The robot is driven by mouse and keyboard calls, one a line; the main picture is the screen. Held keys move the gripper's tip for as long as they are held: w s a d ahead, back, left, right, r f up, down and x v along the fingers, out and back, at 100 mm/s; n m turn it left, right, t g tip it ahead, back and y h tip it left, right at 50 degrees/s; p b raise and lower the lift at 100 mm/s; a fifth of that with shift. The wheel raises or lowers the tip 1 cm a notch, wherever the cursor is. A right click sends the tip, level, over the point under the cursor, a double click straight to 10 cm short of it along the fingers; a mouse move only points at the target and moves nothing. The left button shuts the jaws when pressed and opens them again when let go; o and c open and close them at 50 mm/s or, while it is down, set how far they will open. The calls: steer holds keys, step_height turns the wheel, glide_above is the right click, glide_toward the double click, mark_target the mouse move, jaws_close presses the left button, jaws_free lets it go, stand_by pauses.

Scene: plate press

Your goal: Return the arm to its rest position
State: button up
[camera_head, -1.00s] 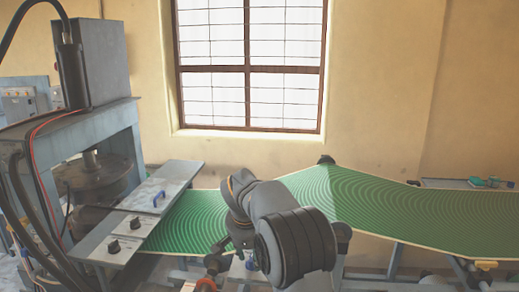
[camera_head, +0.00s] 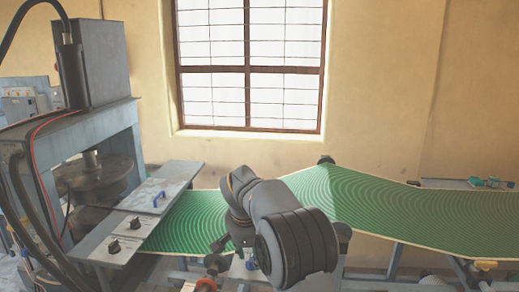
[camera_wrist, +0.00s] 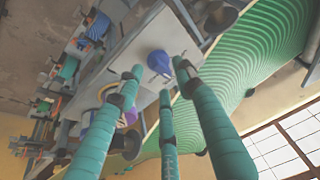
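My arm (camera_head: 290,235) is bent at the lower middle of the head view, in front of the green conveyor belt. My gripper (camera_wrist: 158,80) shows in the wrist view as three long teal fingers. They are spread apart with nothing between them, so it is open and empty. In the head view the gripper is mostly hidden behind or below my arm. A blue, funnel-like thing (camera_wrist: 160,63) shows beyond the fingertips in the wrist view; I cannot tell its distance, but no finger visibly holds it.
The green belt (camera_head: 400,210) runs to the right. A window (camera_head: 250,65) is in the back wall. Air above the belt is clear.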

steer(key=shift+x, duration=1.15)
steer(key=shift+s+r+n+p, duration=0.1)
steer(key=shift+r+n+p, duration=0.2)
steer(key=shift+n+p, duration=0.2)
steer(key=n+p, duration=0.1)
steer(key=n+y, duration=0.1)
steer(key=n, duration=0.1)
steer(key=shift+d+y+p, duration=0.25)
steer(key=shift+y+p, duration=0.05)
steer(key=shift+p, duration=0.05)
steer(key=shift+a+n+g+y+p, duration=0.1)
steer(key=shift+n+g+y+p, duration=0.25)
steer(key=shift+n+p, duration=0.65)
steer(key=n, duration=0.1)
steer(key=n+p, duration=0.1)
steer(key=n+y+p, duration=0.1)
steer(key=shift+w+g, duration=0.25)
steer(key=shift+r+n, duration=0.2)
steer(key=shift+n, duration=0.3)
steer(key=s+d+r+m+b, duration=0.1)
steer(key=s+r, duration=0.3)
steer(key=r, duration=0.4)
steer(key=shift+d+r+m+g+b, duration=0.3)
steer(key=shift+d+m, duration=0.1)
steer(key=shift+d, duration=0.4)
